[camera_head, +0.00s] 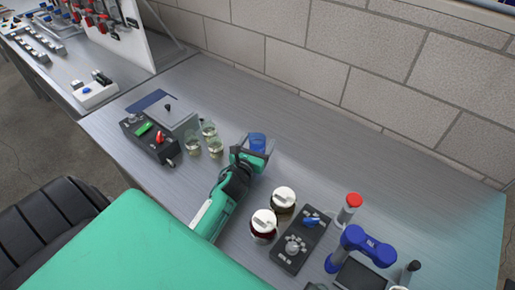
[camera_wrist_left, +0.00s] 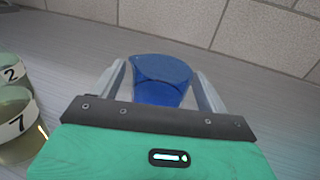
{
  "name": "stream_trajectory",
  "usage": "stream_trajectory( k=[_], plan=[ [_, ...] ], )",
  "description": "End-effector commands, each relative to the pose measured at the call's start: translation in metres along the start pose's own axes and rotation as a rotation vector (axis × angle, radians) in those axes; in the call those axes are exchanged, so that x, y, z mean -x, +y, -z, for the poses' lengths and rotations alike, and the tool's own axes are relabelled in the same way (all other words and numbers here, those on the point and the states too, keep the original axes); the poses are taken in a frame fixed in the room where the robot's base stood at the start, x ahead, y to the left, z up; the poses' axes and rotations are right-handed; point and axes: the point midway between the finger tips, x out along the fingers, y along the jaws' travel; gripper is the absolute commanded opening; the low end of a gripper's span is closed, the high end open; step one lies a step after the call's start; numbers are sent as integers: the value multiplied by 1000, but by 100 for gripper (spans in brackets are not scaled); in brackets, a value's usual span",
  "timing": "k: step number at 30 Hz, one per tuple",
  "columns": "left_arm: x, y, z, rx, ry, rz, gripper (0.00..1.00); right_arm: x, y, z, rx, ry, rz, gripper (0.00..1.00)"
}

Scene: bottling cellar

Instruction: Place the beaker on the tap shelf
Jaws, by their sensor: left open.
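A blue, see-through beaker (camera_head: 257,141) stands on the grey workbench. In the left wrist view the beaker (camera_wrist_left: 161,82) sits between the two fingers, with a narrow gap showing on each side. My left gripper (camera_head: 252,152) is open, with its fingers on either side of the beaker; its near side is partly hidden by the gripper. A white panel (camera_head: 128,35) with several red-handled fittings stands on another bench at the upper left. I cannot tell which part there is the tap shelf. My right gripper is not in view.
Several numbered glasses (camera_head: 214,146) stand close left of my gripper, beside a grey device (camera_head: 152,131). Two white-lidded jars (camera_head: 264,223), a control box (camera_head: 299,243) and a blue device (camera_head: 362,247) stand to the right. A block wall backs the bench; bench space behind the beaker is clear.

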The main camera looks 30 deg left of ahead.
Motion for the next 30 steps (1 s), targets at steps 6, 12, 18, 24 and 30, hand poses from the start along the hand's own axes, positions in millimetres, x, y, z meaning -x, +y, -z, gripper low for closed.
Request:
stream_trajectory(
  k=[6,12,18,24,30],
  plan=[
    [-9,0,1,-1,1,0,76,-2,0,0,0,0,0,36],
    [-8,0,1,-1,1,0,65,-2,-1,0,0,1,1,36],
    [-8,0,1,-1,1,0,28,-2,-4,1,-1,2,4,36],
    [-8,0,0,-1,0,0,24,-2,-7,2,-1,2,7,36],
    [-9,0,-6,-3,-1,2,24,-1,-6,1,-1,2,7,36]
  ],
)
